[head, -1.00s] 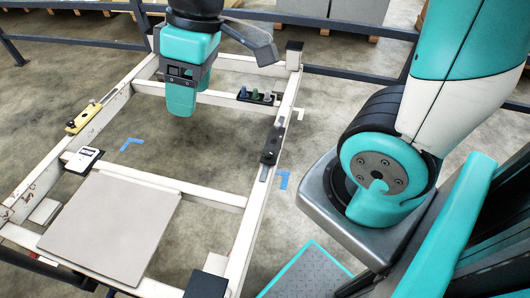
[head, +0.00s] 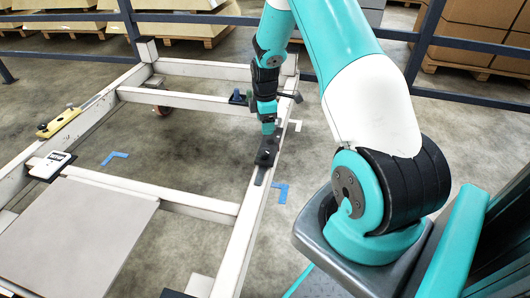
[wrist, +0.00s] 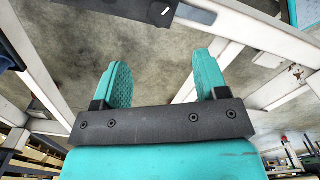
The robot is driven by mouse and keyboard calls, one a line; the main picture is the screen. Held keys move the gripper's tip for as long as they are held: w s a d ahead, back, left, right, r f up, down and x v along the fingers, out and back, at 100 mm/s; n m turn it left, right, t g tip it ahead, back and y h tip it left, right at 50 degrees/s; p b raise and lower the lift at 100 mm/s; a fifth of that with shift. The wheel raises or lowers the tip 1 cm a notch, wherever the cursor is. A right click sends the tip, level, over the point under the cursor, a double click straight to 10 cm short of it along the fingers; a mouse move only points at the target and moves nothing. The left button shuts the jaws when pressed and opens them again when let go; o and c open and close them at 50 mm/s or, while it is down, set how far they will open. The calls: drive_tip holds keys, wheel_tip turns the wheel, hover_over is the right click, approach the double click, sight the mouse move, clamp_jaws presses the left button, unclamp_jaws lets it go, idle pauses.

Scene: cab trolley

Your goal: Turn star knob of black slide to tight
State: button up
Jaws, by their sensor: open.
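The black slide (head: 266,155) sits on the right long rail of the white trolley frame. My gripper (head: 269,129) points down right over its far end in the head view. The arm covers that end, and I cannot tell whether the gripper touches it. The star knob is not clearly made out; it is too small or hidden. In the wrist view my gripper (wrist: 163,78) is open, its two teal fingers wide apart with nothing between them.
A yellow piece (head: 62,122) lies on the left rail, with a white device (head: 50,164) nearer. A grey panel (head: 80,235) covers the near left of the frame. A black holder (head: 238,98) stands behind my arm. Blue marks (head: 281,192) are on the floor.

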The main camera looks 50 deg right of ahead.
sight(265, 151)
wheel_tip(265, 151, down, 12)
drive_tip(key=shift+f+b, duration=0.1)
drive_tip(key=shift+b, duration=1.15)
drive_tip(key=shift+c, duration=0.5)
drive_tip(key=c, duration=0.8)
